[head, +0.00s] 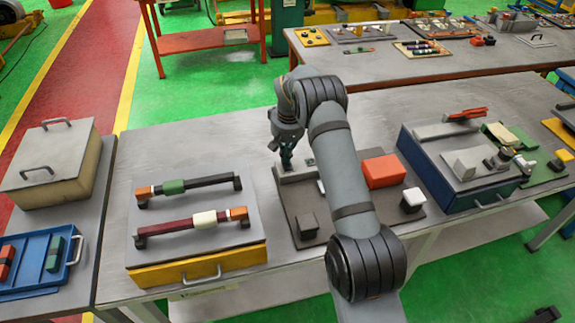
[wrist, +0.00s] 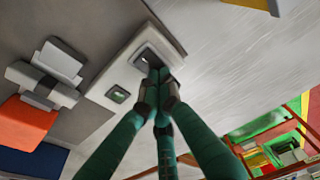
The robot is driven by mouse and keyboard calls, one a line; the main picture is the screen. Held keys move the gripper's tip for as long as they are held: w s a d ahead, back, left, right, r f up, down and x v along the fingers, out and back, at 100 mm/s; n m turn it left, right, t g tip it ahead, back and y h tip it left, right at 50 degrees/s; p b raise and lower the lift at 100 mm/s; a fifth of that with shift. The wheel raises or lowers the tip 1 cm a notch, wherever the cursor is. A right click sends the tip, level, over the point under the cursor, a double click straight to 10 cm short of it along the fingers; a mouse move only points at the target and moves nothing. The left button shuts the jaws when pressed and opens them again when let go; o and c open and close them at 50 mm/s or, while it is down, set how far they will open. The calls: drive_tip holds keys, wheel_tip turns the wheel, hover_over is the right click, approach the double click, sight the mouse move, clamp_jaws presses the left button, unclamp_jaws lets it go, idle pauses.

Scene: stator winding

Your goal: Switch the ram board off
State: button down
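A dark grey board (head: 330,229) lies on the table and carries a light grey switch plate (head: 297,176) along its back edge. In the wrist view the plate (wrist: 112,82) has a dark recessed switch (wrist: 147,58) and a small green window (wrist: 118,95). My gripper (head: 287,160) points down at the plate, its green fingers drawn together. In the wrist view the fingertips (wrist: 159,82) are at the edge of the switch recess and partly cover it. I cannot tell whether they touch the switch. Nothing shows between the fingers.
An orange block (head: 384,170), a white-topped post (head: 412,197) and a dark block (head: 307,225) stand on the board. A stand with two horizontal bars (head: 190,246) is to the left. A blue-sided box (head: 425,178) is to the right. Bare table lies behind the board.

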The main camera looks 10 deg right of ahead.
drive_tip(key=shift+s, duration=0.1)
drive_tip(key=shift+r+p, duration=0.7)
drive_tip(key=shift+r, duration=0.1)
drive_tip(key=shift+r+p, duration=1.65)
drive_tip(key=shift+r, duration=0.95)
drive_tip(key=shift+f, duration=0.15)
wheel_tip(320, 180, down, 7)
drive_tip(key=b, duration=0.4)
drive_tip(key=shift+b, duration=0.35)
drive_tip(key=shift+r, duration=0.2)
